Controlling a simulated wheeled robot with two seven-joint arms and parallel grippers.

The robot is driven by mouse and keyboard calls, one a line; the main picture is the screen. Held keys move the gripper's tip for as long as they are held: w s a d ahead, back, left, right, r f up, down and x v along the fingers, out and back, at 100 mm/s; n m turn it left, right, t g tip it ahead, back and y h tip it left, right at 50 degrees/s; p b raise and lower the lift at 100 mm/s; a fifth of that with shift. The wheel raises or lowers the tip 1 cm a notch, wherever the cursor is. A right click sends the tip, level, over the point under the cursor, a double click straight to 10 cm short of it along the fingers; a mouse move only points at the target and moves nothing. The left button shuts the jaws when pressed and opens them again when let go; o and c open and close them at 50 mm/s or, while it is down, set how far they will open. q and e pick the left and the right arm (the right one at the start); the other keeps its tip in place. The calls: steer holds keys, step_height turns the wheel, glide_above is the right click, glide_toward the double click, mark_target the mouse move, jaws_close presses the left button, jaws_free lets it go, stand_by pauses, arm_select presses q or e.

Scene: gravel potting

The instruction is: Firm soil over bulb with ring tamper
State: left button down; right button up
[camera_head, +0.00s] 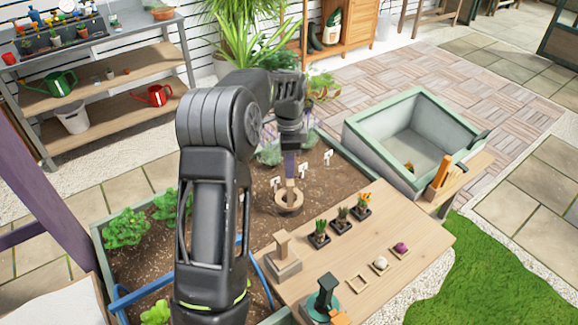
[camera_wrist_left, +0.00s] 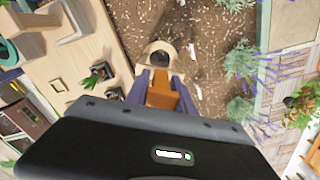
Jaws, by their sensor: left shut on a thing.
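The ring tamper, a pale wooden ring (camera_head: 289,203) with an upright wooden handle, is at the soil of the planting bed (camera_head: 175,265). My left gripper (camera_head: 290,168) is above it, shut on the handle. In the left wrist view, the gripper's purple fingers (camera_wrist_left: 160,90) hold the orange-brown handle (camera_wrist_left: 160,98), with the ring (camera_wrist_left: 171,47) beyond and dark soil inside its opening. I cannot tell whether the ring presses on the soil or hovers just over it. No bulb shows inside the ring. My right gripper is out of view.
White plant labels (camera_head: 328,157) stand in the soil close behind the ring. A wooden board (camera_head: 420,235) at right carries small potted plants (camera_head: 342,216), a white bulb (camera_head: 380,263), a purple bulb (camera_head: 401,248) and a wooden stand (camera_head: 283,262). Leafy plants (camera_head: 127,229) grow at the bed's left.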

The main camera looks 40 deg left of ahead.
arm_select(q)
steer(key=shift+r+p, duration=2)
steer(key=shift+r, duration=1.2)
